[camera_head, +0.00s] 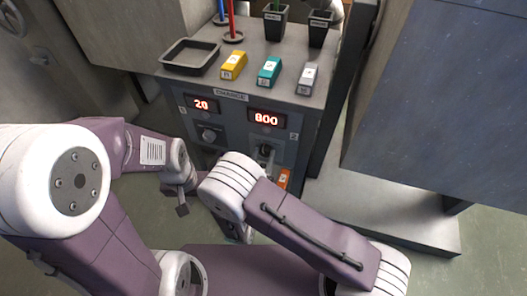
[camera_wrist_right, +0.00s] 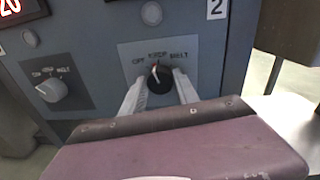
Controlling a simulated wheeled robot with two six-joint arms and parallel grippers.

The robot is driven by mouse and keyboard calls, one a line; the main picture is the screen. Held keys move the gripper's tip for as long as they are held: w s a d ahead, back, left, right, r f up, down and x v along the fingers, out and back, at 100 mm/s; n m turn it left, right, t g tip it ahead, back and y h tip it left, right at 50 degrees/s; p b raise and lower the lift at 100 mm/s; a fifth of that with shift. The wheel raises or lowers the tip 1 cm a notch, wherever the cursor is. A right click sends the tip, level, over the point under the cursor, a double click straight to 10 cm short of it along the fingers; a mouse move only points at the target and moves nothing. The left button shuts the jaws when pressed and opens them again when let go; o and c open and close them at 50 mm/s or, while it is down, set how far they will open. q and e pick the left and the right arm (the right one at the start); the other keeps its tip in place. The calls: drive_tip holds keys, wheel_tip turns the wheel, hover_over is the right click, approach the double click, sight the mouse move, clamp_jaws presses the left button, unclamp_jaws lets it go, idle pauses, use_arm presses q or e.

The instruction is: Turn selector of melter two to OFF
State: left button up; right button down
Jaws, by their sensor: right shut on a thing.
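The selector of melter two (camera_wrist_right: 159,78) is a dark round knob on a grey plate under the "2" label. Its light pointer mark faces up, slightly left, near the blurry middle label between OFF and MELT. My right gripper (camera_wrist_right: 160,88) is shut on this knob, with one pale finger on each side. In the head view my right gripper (camera_head: 266,156) is at the panel below the red 800 display (camera_head: 266,119), and my arm partly hides the area. My left gripper (camera_head: 182,208) hangs left of the cabinet, away from the selector; its finger gap is unclear.
The other selector (camera_wrist_right: 52,90) is a pale knob to the left, below the 20 display (camera_head: 201,104). Yellow (camera_head: 233,65), teal (camera_head: 269,71) and grey (camera_head: 307,78) blocks and an empty dark tray (camera_head: 190,57) sit on the cabinet top. An orange block (camera_head: 284,179) shows beside my right arm.

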drive_tip(key=n+p, duration=0.2)
drive_tip(key=n, duration=0.1)
drive_tip(key=shift+r+p, duration=0.2)
drive_tip(key=shift+p, duration=0.2)
drive_tip(key=shift+a+f+n+p, duration=0.1)
drive_tip(key=shift+f+n+p, duration=0.05)
drive_tip(key=shift+n+p, duration=0.8)
drive_tip(key=shift+n, duration=0.35)
drive_tip(key=c, duration=0.9)
unclamp_jaws()
